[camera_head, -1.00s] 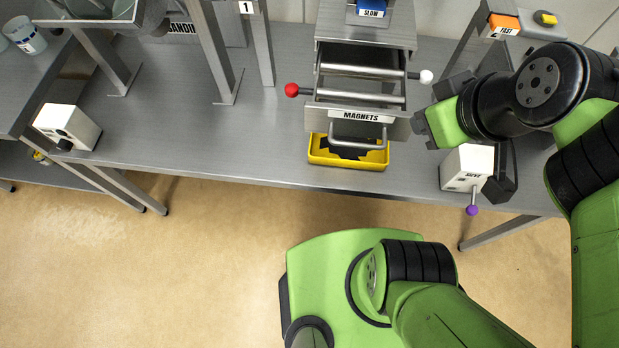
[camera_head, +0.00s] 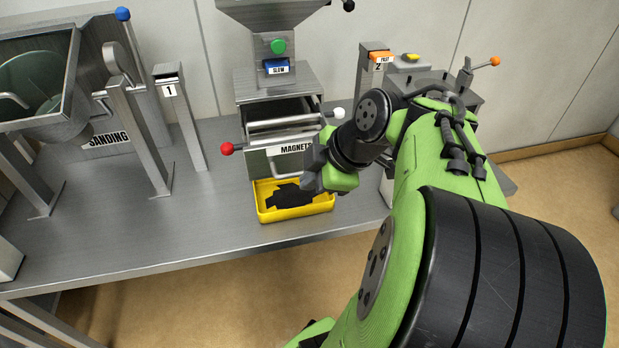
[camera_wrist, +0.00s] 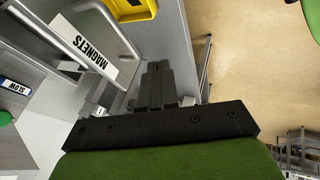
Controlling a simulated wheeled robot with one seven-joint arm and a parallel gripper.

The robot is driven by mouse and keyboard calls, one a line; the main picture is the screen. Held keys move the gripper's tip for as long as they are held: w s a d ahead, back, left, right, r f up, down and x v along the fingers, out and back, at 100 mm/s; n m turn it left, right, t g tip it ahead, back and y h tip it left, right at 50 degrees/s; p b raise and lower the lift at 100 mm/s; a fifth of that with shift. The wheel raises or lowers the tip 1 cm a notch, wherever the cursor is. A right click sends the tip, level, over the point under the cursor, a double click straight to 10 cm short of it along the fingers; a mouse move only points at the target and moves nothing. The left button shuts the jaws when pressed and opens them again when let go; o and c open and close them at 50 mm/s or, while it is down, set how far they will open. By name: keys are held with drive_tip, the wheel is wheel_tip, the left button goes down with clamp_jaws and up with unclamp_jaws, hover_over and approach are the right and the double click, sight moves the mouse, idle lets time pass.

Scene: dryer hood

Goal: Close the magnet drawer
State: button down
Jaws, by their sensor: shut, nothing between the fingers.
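The magnet drawer (camera_head: 292,150) is a grey metal drawer labelled MAGNETS with a bar handle on its front. It is pulled out of its housing (camera_head: 279,84), and metal bars show across its open top. In the wrist view the drawer front (camera_wrist: 92,38) with its label and handle lies to the upper left. My gripper (camera_head: 312,168) is at the right end of the drawer front in the head view. In the wrist view its fingers (camera_wrist: 158,75) are shut together with nothing between them, to the right of the label. Whether they touch the drawer I cannot tell.
A yellow tray (camera_head: 262,212) with dark contents sits on the steel table (camera_head: 150,238) below the drawer. A red knob (camera_head: 227,149) and a white knob (camera_head: 339,113) stick out at the drawer's sides.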

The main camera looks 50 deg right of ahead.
sight(297, 176)
drive_tip(key=w+f, duration=0.1)
drive_tip(key=w, duration=0.1)
drive_tip(key=w+d+f, duration=0.1)
drive_tip(key=f, duration=0.1)
drive_tip(key=w+d+f+b, duration=0.1)
drive_tip(key=w, duration=0.1)
drive_tip(key=shift+w+f, duration=0.25)
drive_tip(key=shift+w, duration=0.05)
drive_tip(key=w+d+p, duration=0.6)
drive_tip(key=w+d, duration=0.3)
drive_tip(key=w, duration=0.5)
drive_tip(key=shift+d+r, duration=0.2)
drive_tip(key=shift+d, duration=0.1)
drive_tip(key=shift+w, duration=0.1)
